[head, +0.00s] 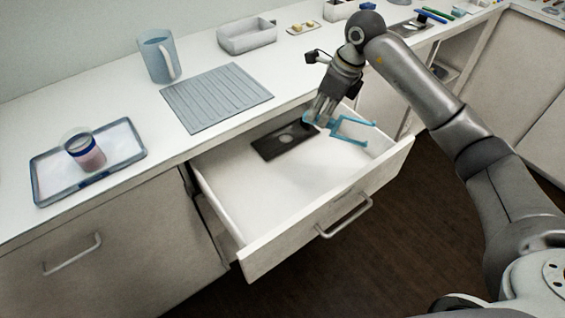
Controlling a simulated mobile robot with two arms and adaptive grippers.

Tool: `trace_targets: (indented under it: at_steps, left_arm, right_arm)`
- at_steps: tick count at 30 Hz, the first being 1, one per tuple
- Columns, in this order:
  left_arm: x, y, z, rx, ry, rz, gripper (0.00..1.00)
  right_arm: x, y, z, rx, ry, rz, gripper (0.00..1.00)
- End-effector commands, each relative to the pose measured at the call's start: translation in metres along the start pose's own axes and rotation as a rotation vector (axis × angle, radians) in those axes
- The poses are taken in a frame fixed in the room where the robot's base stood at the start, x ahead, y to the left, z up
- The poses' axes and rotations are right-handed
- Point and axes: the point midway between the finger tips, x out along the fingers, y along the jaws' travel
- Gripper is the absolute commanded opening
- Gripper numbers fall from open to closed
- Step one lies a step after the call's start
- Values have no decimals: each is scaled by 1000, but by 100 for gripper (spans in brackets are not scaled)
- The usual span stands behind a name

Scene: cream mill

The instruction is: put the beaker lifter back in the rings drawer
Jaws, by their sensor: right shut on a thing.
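The beaker lifter (352,136), a light blue forked frame, is at the right side of the open drawer (338,203). My right gripper (317,121) reaches down over the back of the drawer and is shut on the lifter's near end. The lifter's prongs point right, toward the drawer's right wall. I cannot tell whether it touches the drawer floor. My left gripper is out of view.
On the counter above are a ribbed grey mat (215,97), a blue jug (158,56), a white bin (247,36) and a tray (47,181) holding a beaker with pink contents (85,152). The front and left of the drawer floor are clear.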

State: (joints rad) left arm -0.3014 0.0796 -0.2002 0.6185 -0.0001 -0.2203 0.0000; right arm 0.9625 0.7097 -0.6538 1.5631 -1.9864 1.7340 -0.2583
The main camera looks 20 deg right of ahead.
Motion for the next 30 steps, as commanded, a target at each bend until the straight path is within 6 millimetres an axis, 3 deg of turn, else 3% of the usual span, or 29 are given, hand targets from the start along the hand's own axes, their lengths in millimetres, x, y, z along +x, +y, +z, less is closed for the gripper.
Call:
trace_targets:
  at_steps: [6,13,24,30]
  left_arm:
    - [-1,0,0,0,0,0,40]
    - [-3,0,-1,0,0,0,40]
    - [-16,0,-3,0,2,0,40]
    - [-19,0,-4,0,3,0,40]
  right_arm:
    - [8,-28,-12,330,-44,-102,0]
    - [21,-37,-21,443,-56,-139,0]
    - [109,-36,-47,444,-53,-137,0]
    - [141,-38,-55,441,-57,-140,0]
